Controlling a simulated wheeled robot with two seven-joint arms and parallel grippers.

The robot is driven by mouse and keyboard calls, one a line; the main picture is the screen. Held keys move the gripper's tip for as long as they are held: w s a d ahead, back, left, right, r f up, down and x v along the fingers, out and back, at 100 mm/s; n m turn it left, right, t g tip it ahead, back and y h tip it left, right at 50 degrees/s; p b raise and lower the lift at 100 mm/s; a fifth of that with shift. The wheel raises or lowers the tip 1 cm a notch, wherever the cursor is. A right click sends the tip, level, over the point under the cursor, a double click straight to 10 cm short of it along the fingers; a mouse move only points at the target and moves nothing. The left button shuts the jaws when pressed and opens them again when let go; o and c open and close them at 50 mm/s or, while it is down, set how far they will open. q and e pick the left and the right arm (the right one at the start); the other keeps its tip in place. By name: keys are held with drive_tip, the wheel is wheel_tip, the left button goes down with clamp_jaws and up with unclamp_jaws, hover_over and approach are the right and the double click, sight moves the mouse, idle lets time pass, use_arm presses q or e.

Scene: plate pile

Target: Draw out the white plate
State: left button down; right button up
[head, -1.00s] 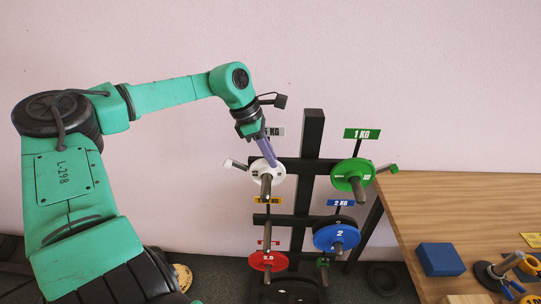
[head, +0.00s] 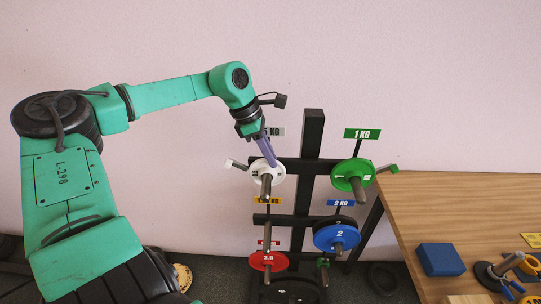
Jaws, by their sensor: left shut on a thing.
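The white plate (head: 259,179) hangs on the upper left peg of a black rack, with the peg's end sticking out through its middle. My left gripper (head: 271,160) comes down from above with its purple fingers at the plate's upper rim. It is shut on the plate's rim; the fingers partly cover that edge. The plate is still around its peg. My right gripper does not show.
The black rack (head: 313,135) also holds a green plate (head: 341,184) at upper right, a blue plate (head: 325,238) below it and a red plate (head: 258,261) at lower left. A wooden table (head: 470,205) with a blue block (head: 440,259) stands at right.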

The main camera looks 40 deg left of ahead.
use_arm(q)
drive_tip(key=shift+s+d, duration=0.8)
drive_tip(key=shift+s, duration=0.25)
drive_tip(key=shift+s+d+f+b, duration=0.1)
drive_tip(key=shift+s+d+b, duration=0.15)
drive_tip(key=shift+b, duration=0.4)
drive_tip(key=s+d+b, duration=0.1)
drive_tip(key=s+b, duration=0.1)
drive_tip(key=b, duration=0.1)
drive_tip(key=s+d+b, duration=0.2)
drive_tip(key=b, duration=0.2)
drive_tip(key=shift+s, duration=0.15)
drive_tip(key=s+d+b, duration=0.1)
drive_tip(key=s+b, duration=0.1)
drive_tip(key=s+d+b, duration=0.2)
drive_tip(key=b, duration=0.1)
drive_tip(key=shift+s+d+r, duration=0.2)
drive_tip(key=shift+s+d, duration=0.1)
